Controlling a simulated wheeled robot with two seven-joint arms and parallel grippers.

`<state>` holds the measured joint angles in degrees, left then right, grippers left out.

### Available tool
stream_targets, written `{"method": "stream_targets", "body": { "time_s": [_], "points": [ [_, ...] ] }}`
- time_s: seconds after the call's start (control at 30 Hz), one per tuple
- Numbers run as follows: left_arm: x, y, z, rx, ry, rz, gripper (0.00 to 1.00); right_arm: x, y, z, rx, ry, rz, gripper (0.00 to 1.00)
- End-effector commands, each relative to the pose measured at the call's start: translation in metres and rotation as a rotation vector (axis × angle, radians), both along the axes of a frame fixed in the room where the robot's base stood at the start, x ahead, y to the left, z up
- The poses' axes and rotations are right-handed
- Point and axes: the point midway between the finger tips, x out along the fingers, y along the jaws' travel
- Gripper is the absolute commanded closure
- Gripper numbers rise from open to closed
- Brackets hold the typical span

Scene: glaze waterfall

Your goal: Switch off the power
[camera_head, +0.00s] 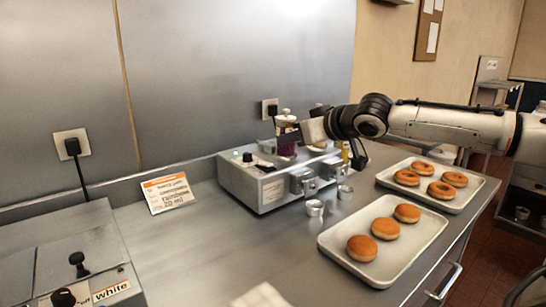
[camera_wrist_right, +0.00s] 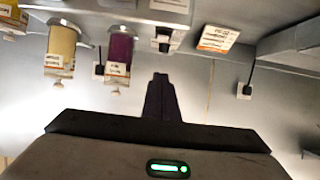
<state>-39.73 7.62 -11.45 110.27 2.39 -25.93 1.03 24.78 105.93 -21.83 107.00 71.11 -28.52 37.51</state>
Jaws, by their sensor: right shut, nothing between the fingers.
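A metal glaze machine (camera_head: 262,190) stands on the counter against the wall. On its top left are a small green-lit spot (camera_head: 237,154) and a black knob or switch (camera_head: 247,157). My right gripper (camera_head: 284,138) is above the machine, near its purple bottle (camera_head: 287,150), and points left. In the right wrist view my right gripper (camera_wrist_right: 160,80) is shut and empty, with the purple bottle (camera_wrist_right: 120,55) and a yellow bottle (camera_wrist_right: 60,50) to its left. I cannot tell which control is the power switch. My left gripper is out of view.
Two trays of donuts (camera_head: 335,238) (camera_head: 467,193) and small metal cups (camera_head: 314,208) stand on the right. A second machine labelled "white" (camera_head: 112,291) is at lower left. An orange-topped card (camera_head: 168,193) leans near the wall. Wall sockets (camera_head: 72,145) hold plugs. Mid-left counter is clear.

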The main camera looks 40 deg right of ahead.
Motion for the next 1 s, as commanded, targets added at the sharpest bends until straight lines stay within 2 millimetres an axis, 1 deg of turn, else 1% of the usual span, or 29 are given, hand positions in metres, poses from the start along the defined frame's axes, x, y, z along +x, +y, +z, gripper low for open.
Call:
{"method": "stream_targets", "body": {
  "time_s": [0.03, 0.2, 0.4, 0.53, 0.6, 0.73, 0.8, 0.9, 1.0],
  "points": [
    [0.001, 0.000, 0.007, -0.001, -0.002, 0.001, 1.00, 0.006, 0.000, -0.001, 0.006, 0.001, 0.002, 1.00],
    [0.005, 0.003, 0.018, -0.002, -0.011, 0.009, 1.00, 0.021, -0.001, -0.007, 0.007, 0.000, 0.001, 1.00],
    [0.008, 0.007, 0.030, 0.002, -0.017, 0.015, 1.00, 0.038, -0.005, -0.013, 0.010, -0.004, -0.002, 1.00],
    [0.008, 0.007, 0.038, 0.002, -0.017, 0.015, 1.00, 0.049, -0.004, -0.019, 0.007, -0.001, 0.001, 1.00],
    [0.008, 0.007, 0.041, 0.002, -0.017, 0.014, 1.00, 0.057, -0.007, -0.022, 0.008, -0.004, -0.003, 1.00],
    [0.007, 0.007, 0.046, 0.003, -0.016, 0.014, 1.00, 0.071, -0.006, -0.029, 0.007, -0.001, 0.000, 1.00],
    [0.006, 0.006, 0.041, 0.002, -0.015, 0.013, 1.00, 0.067, -0.008, -0.045, -0.004, 0.007, -0.001, 1.00],
    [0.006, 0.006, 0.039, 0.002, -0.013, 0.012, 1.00, 0.064, -0.008, -0.058, -0.003, 0.006, -0.001, 1.00],
    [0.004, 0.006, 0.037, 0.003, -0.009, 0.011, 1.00, 0.063, -0.008, -0.066, -0.002, 0.004, -0.001, 1.00]
  ]
}}
